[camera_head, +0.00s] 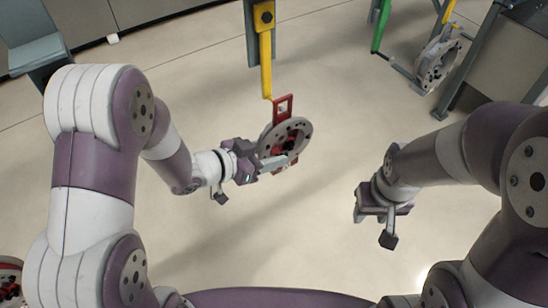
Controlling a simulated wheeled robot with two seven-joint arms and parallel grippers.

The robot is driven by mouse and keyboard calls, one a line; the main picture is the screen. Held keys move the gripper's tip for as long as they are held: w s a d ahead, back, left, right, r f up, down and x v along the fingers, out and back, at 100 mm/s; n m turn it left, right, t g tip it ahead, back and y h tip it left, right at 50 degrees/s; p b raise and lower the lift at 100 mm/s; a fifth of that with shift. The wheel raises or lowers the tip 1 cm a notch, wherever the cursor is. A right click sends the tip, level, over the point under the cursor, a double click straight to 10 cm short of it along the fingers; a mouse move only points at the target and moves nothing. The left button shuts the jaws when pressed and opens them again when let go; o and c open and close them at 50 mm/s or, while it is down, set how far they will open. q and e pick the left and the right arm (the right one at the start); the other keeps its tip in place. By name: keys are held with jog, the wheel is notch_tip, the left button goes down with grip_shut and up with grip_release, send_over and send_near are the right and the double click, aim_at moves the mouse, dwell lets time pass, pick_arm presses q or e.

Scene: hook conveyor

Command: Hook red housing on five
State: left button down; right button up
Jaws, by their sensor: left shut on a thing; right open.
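The red housing (284,105) is a round grey, perforated disc with a red centre and a red square loop on top. It is roughly upright in the middle of the head view. My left gripper (268,164) is shut on its left side and hides part of it. A yellow hook (266,70) hangs from above, its lower tip at the red loop. I cannot tell whether the tip passes through the loop. No number shows on the hook. My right gripper (378,215) is open and empty to the right, apart from the housing.
A grey housing (437,62) hangs at the upper right near a green hook (379,28) and a grey machine frame. Another red part (10,280) shows at the lower left edge. A grey stand (38,50) is at the upper left. The middle floor is clear.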

pick_arm(q)
jog(key=shift+w+a+r, duration=0.1)
jog(key=shift+w+a, duration=0.3)
jog(key=shift+w, duration=0.15)
jog(key=shift+w+a+f, duration=0.4)
jog(key=shift+w+f, duration=0.2)
jog(key=shift+f, duration=0.05)
